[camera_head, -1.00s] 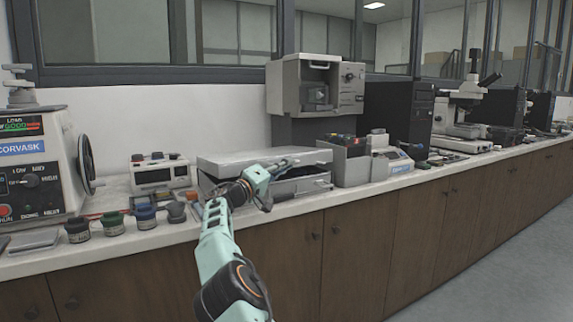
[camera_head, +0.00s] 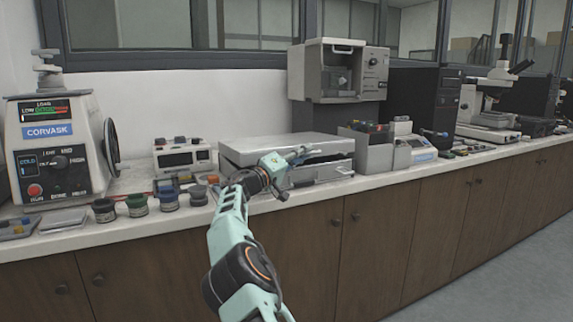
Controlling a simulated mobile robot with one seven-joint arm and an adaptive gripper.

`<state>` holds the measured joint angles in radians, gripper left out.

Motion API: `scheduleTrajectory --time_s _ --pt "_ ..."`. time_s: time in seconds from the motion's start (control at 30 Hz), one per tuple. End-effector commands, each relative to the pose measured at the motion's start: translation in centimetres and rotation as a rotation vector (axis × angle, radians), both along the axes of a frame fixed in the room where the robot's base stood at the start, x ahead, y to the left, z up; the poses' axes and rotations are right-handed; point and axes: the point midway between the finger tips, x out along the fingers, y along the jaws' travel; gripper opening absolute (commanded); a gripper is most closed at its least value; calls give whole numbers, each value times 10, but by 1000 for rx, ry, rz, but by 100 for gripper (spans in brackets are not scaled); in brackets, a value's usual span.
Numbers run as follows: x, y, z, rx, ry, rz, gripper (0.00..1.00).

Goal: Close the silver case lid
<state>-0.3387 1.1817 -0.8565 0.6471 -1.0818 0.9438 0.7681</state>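The silver case (camera_head: 337,173) sits on the counter near the middle of the view. Its flat lid (camera_head: 262,146) lies low and almost level over the base, with a dark narrow gap visible between lid and base at the front right. My gripper (camera_head: 308,154) is in front of the case, its fingers pointing right across the lid's front edge. I cannot tell whether it touches the lid. The fingers are too small to show open or shut. My arm hides the case's front left part.
A grey bin of small items (camera_head: 372,154) stands close to the case's right. A small white instrument (camera_head: 181,157) is at its left, with several dark jars (camera_head: 137,205) along the counter's front edge. A large press (camera_head: 55,150) stands at far left.

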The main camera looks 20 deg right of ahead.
Motion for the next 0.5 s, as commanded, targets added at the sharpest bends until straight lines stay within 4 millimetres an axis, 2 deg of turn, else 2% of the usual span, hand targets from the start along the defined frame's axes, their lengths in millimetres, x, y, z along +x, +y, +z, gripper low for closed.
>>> scheduleTrajectory --time_s 0.5 --pt "-41 76 -15 -1 0 5 16"
